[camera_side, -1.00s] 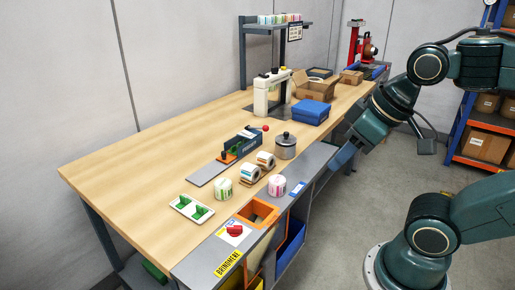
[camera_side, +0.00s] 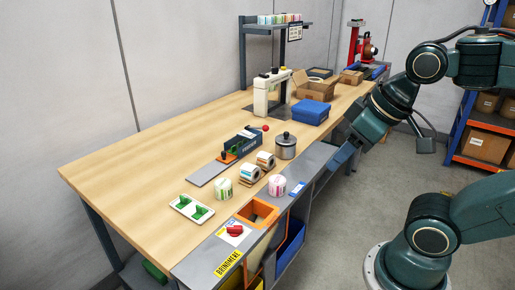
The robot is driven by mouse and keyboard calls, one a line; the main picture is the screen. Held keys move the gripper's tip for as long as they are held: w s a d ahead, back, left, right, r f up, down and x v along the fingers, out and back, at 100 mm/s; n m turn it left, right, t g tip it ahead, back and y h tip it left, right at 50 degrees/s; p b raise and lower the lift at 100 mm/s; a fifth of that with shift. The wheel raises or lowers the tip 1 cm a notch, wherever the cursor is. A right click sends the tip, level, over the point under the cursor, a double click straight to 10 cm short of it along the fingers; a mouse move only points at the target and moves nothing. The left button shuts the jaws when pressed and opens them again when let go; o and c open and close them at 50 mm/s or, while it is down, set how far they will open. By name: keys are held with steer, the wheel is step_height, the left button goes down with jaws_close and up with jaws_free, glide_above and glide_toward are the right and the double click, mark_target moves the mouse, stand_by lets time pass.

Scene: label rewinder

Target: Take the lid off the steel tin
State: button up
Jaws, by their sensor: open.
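The steel tin (camera_side: 286,150) stands upright on the wooden bench near its front edge. Its lid (camera_side: 286,139) with a dark round knob sits on top of it. My gripper (camera_side: 341,160) is to the right of the tin, at the bench's front edge, apart from the tin and lid. It is open and holds nothing that I can see; its fingers are small and seen from the side.
Label rolls (camera_side: 265,160) stand just left of the tin, beside the rewinder (camera_side: 242,141) with its red-knobbed lever. A blue box (camera_side: 311,112) and a white machine (camera_side: 266,95) stand behind. The bench's left part (camera_side: 130,165) is clear.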

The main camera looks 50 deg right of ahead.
steer(key=w+d+r+m+g+h, duration=0.1)
steer(key=w+d+r+m, duration=0.4)
steer(key=w, duration=0.5)
steer(key=m+g, duration=0.4)
steer(key=m, duration=0.7)
glide_above(286, 136)
step_height(286, 136, down, 18)
steer(key=shift+f, duration=0.3)
steer(key=shift+f, duration=0.1)
steer(key=shift+w+d+f, duration=0.15)
steer(key=shift+d+f, duration=0.05)
steer(key=shift+f, duration=1.05)
steer(key=shift+w+d+f, duration=0.1)
steer(key=shift+d+f, duration=0.1)
steer(key=shift+f, duration=1)
